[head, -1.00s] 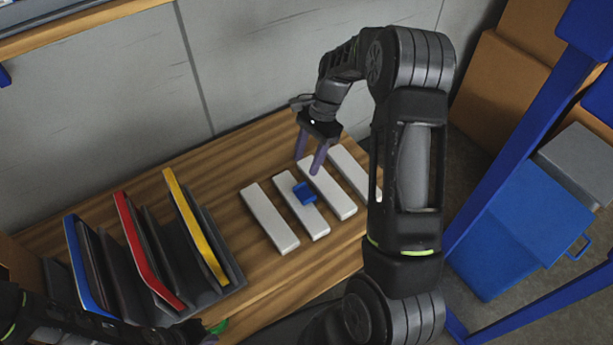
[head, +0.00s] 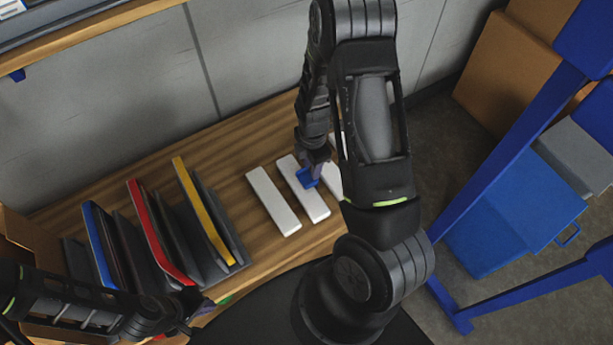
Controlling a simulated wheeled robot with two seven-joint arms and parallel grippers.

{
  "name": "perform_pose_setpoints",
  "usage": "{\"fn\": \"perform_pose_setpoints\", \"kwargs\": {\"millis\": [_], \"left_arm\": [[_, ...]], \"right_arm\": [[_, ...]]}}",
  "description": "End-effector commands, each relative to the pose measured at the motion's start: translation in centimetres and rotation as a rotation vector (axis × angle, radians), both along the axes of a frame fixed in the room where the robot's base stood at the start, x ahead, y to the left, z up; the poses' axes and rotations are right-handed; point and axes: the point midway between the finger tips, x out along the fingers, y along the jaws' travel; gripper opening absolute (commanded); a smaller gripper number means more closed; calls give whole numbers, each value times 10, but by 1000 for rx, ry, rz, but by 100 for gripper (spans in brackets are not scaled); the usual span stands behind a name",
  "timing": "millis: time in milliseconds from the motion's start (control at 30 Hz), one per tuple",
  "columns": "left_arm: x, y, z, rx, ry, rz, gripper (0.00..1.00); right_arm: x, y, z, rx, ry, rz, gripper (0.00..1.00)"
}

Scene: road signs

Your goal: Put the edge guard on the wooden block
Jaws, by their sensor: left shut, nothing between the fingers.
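The blue edge guard (head: 308,179) sits across one white bar-shaped block (head: 311,205), the second from the left in a row on the wooden table. None of the blocks looks like bare wood. My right gripper (head: 313,168) is at the guard, fingers pointing down. Its own arm and fingers partly hide the guard, and I cannot tell whether the fingers grip it. My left gripper (head: 205,308) is shut and empty near the table's front edge, below the file rack.
A rack with blue, red (head: 150,222) and yellow framed panels stands on the table's left. Another white block (head: 273,201) lies left of the guard's block. My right arm hides much of the blocks to the right. A blue bin (head: 520,215) stands on the floor at right.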

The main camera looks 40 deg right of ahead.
Motion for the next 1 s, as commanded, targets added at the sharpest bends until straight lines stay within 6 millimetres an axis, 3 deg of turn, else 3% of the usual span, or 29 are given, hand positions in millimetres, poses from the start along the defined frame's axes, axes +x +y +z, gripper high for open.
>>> {"fn": "perform_pose_setpoints", "kwargs": {"millis": [367,633,1000], "left_arm": [[0,0,0,0,0,0,0],[2,-1,-18,-4,-7,-2,0],[3,-1,-18,-6,-8,-2,0]], "right_arm": [[0,0,0,1,0,47,32],[0,0,-27,0,1,45,32],[0,0,-29,1,1,44,32]]}}
